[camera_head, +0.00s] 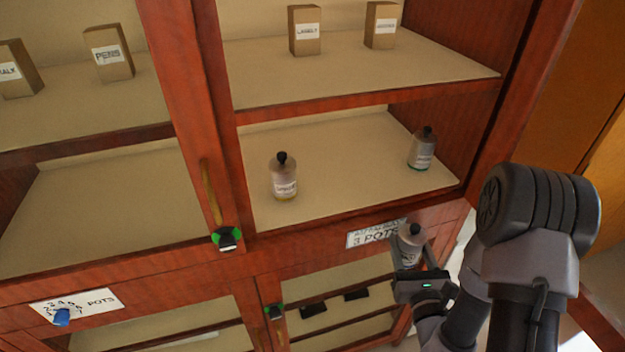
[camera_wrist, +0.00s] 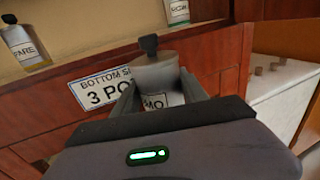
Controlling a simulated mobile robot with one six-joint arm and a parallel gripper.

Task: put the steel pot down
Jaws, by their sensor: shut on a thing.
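My gripper (camera_head: 409,256) is shut on a grey pot (camera_head: 411,236) with a dark stopper and a white label. The wrist view also shows this grey pot (camera_wrist: 156,73) upright or nearly so between the fingers. Its label shows letters like "MO", the rest hidden by a finger and the gripper body. It is held in front of the cabinet, just below the shelf edge and beside the "3 POTS" sign (camera_head: 372,235). I cannot tell whether this is the steel pot.
On the shelf (camera_head: 335,165) behind stand a pot with a yellowish base (camera_head: 284,182) and a green-based pot (camera_head: 421,150), with bare room between them. Boxes (camera_head: 304,30) stand on the shelf above. Lower shelves hold dark flat items (camera_head: 313,310). A red-brown upright (camera_head: 520,85) borders the right.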

